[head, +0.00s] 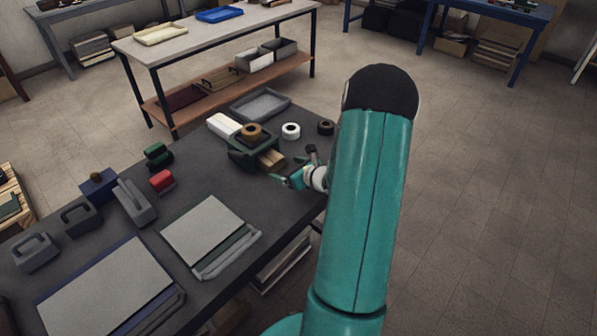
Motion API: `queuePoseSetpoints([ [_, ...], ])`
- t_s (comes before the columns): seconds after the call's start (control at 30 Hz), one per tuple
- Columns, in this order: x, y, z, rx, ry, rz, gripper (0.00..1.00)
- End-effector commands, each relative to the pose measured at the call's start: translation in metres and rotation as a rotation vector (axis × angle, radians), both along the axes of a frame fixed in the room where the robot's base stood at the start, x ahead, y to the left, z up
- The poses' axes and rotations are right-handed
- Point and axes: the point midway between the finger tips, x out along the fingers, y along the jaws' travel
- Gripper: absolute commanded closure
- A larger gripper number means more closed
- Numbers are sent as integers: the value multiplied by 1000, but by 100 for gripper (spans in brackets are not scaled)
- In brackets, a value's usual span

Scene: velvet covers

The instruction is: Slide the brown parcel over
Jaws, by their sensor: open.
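A small tan-brown block (271,158), which may be the brown parcel, lies on the dark table (195,185) near its right edge. It sits against a dark green holder (243,153), and part of it is hidden. My gripper (294,165) is just right of the block, low over the table edge. Its fingers are apart, and I see nothing held between them. I cannot tell whether a finger touches the block. My teal arm hides the area right of the gripper.
A brown roll (252,131) sits on the holder, beside a white block (223,124). A white roll (291,130), a dark roll (326,127) and a grey tray (260,105) stand behind. Grey boards (204,231) and a red block (161,180) lie toward the left.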

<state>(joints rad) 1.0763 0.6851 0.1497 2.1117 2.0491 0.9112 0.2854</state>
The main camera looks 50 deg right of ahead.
Motion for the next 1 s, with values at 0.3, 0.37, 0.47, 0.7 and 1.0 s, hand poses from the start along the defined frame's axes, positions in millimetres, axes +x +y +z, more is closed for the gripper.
queuePoseSetpoints([
  [0.3,46,-1,-19,-1,-1,1,11],
  [0.37,51,-1,-21,0,1,1,11],
  [0.47,55,-2,-23,0,1,0,11],
  [0.7,56,-2,-23,0,0,-1,11],
  [1.0,55,-2,-23,0,0,0,62],
])
